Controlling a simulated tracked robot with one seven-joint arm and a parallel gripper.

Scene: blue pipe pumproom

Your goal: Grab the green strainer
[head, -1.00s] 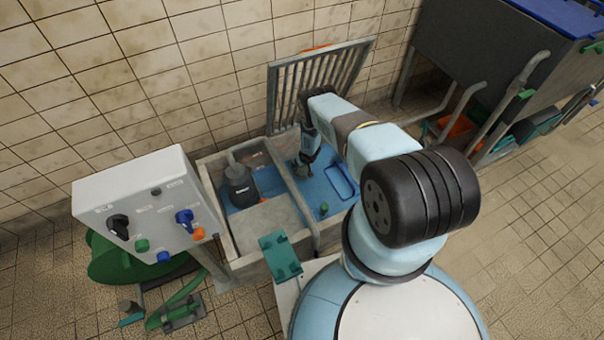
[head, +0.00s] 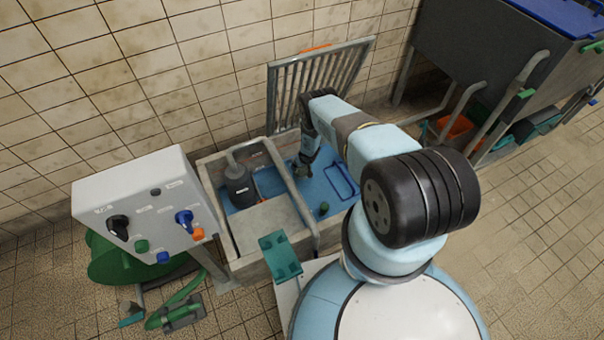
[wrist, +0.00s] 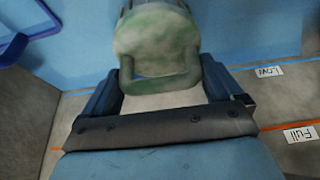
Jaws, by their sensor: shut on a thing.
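The green strainer (wrist: 155,45) shows in the wrist view as a pale, worn green rounded body with a loop-like lower edge. It sits between the two dark blue fingers of my gripper (wrist: 158,84), which is shut on it. In the head view my gripper (head: 303,168) is low over the blue-floored basin (head: 330,195), near its back left. The strainer cannot be made out there, as my gripper and arm cover that spot.
A barred grey rack (head: 320,85) leans at the back wall. A control box (head: 150,210) stands left. The wrist view shows "Low" (wrist: 268,71) and "Full" (wrist: 300,133) labels.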

